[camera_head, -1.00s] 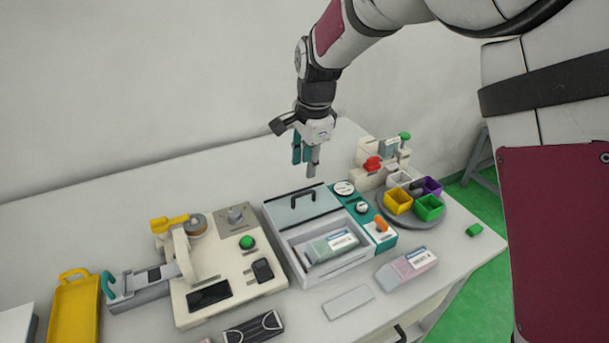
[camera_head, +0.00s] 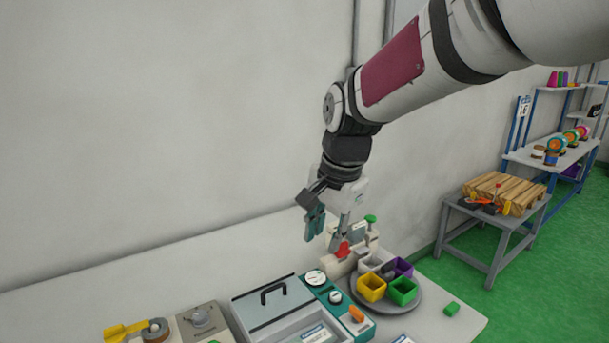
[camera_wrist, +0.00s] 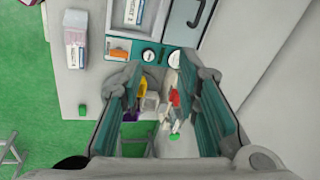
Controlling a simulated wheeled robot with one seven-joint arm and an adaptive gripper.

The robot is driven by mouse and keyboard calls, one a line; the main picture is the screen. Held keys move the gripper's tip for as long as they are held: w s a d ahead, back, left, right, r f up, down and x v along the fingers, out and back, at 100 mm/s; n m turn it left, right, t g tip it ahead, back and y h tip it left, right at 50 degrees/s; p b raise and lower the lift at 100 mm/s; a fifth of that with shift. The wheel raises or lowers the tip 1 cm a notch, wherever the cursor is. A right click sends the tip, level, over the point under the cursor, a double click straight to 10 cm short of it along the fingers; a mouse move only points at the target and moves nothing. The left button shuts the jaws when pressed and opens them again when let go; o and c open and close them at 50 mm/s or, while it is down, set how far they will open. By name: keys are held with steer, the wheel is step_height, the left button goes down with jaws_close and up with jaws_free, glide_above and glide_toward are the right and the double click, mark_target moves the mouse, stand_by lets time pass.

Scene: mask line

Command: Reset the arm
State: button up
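My gripper (camera_head: 328,232) hangs from my arm above the back of the table in the head view. Its teal-padded fingers point down and stand apart, with nothing between them. In the wrist view the two fingers (camera_wrist: 165,110) frame the turntable area below with a wide gap. In the head view the fingertips overlap the small device with the red part (camera_head: 342,250) in the picture; I cannot tell how far above it they are.
A round turntable (camera_head: 416,306) holds yellow, green, purple and white bins. A machine with a handled lid (camera_head: 270,302) stands left of it. A green block (camera_head: 452,309) lies at the right table edge. A stool with wooden pieces (camera_head: 503,193) and shelves stand at the right.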

steer(key=s+d+r+n+t, duration=0.1)
steer(key=s+d+r+n, duration=0.1)
steer(key=s+d, duration=0.45)
steer(key=s+d+r+n, duration=0.3)
steer(key=s+d, duration=0.2)
steer(key=s, duration=0.2)
steer(key=s+d+f+n, duration=0.1)
steer(key=s+d, duration=0.1)
steer(key=s, duration=0.3)
steer(key=s+d+f+n+t+h, duration=0.1)
steer(key=s+d+f+n, duration=0.1)
steer(key=s, duration=0.4)
steer(key=shift+s+d+f+h, duration=0.2)
steer(key=shift+s+d+h, duration=0.05)
steer(key=shift+d+h, duration=0.1)
